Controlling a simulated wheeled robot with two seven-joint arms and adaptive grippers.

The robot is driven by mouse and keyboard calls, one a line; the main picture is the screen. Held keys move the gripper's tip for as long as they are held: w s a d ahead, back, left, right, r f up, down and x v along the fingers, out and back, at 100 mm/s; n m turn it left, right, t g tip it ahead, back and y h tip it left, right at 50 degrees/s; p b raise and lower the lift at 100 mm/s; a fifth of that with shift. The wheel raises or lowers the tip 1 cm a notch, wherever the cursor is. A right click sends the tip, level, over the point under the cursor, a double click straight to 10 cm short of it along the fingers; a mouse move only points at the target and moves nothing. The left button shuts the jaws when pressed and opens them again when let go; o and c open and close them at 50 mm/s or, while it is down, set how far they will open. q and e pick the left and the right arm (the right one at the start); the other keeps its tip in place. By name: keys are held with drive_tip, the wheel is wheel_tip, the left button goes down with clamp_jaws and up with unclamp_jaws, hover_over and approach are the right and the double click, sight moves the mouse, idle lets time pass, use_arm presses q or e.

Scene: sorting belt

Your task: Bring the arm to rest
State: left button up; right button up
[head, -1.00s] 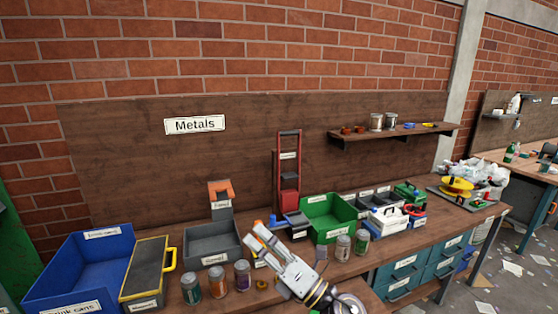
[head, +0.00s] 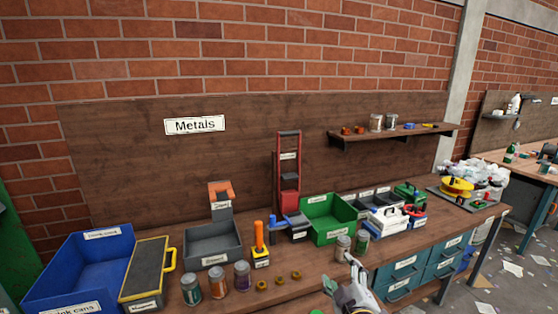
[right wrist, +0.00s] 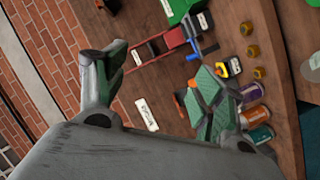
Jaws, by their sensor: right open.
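My right gripper (head: 341,273) is at the bottom edge of the head view, in front of the bench's front edge and right of the brass nuts. Its jaws are apart and nothing is between them. In the right wrist view its two green-padded fingers (right wrist: 163,65) are spread, with the tilted bench and wall behind. Most of my right arm is cut off by the lower frame edge. My left gripper does not show.
The bench (head: 300,282) holds a blue bin (head: 58,283), a grey bin (head: 196,262), a green bin (head: 322,238), several jars, including a purple one (head: 242,277), and brass nuts (head: 279,280). An orange-handled tool (head: 259,236) stands behind the nuts.

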drive_tip(key=s+d+f+m+g, duration=0.35)
drive_tip(key=s+f+g, duration=0.25)
drive_tip(key=s+f, duration=0.4)
drive_tip(key=s+d+f+m+g, duration=0.2)
drive_tip(key=s+f+m+g, duration=0.3)
drive_tip(key=s+f+g, duration=0.5)
drive_tip(key=s+f+t+p, duration=0.1)
drive_tip(key=s+f, duration=0.1)
drive_tip(key=f, duration=1.2)
drive_tip(key=s+f+t+p, duration=0.1)
drive_tip(key=s+f+p, duration=0.15)
drive_tip(key=f, duration=1.25)
drive_tip(key=s+d+f+p, duration=0.1)
drive_tip(key=s+d+f, duration=0.1)
drive_tip(key=s+f, duration=0.6)
drive_tip(key=s+d+f+g+p, duration=0.1)
drive_tip(key=s+d+f, duration=0.1)
drive_tip(key=s+f, duration=0.7)
drive_tip(key=s, duration=0.5)
drive_tip(key=shift+s+n, duration=0.25)
drive_tip(key=shift+n, duration=0.1)
